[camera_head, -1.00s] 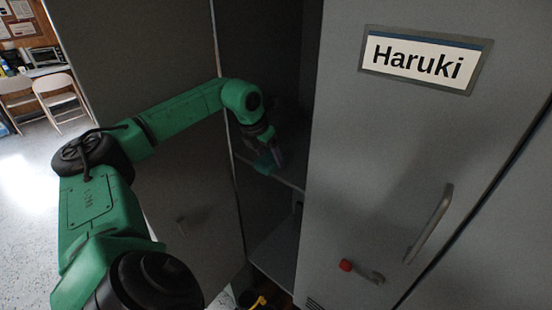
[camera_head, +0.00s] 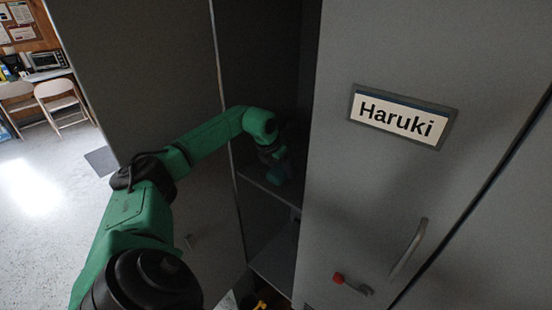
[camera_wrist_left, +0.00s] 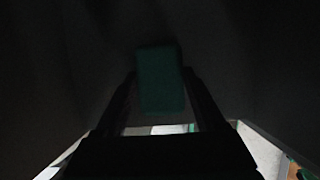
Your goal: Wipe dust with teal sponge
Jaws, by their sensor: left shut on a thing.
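The teal sponge (camera_wrist_left: 160,78) is held between the two dark fingers of my left gripper, as the left wrist view shows. In the head view my left gripper (camera_head: 276,162) is inside the open, dark locker, just above a shelf (camera_head: 270,189). The sponge is a dim teal patch (camera_head: 276,175) at the fingertips there. I cannot tell whether it touches the shelf. No dust can be made out in the shadow. My right gripper is not in view.
The grey locker door marked "Haruki" (camera_head: 403,116), with a handle (camera_head: 408,249) and a red-tipped latch (camera_head: 340,279), stands right of the opening. Another grey panel (camera_head: 150,85) stands at left. Folding chairs (camera_head: 58,97) are far off at left, beyond open floor.

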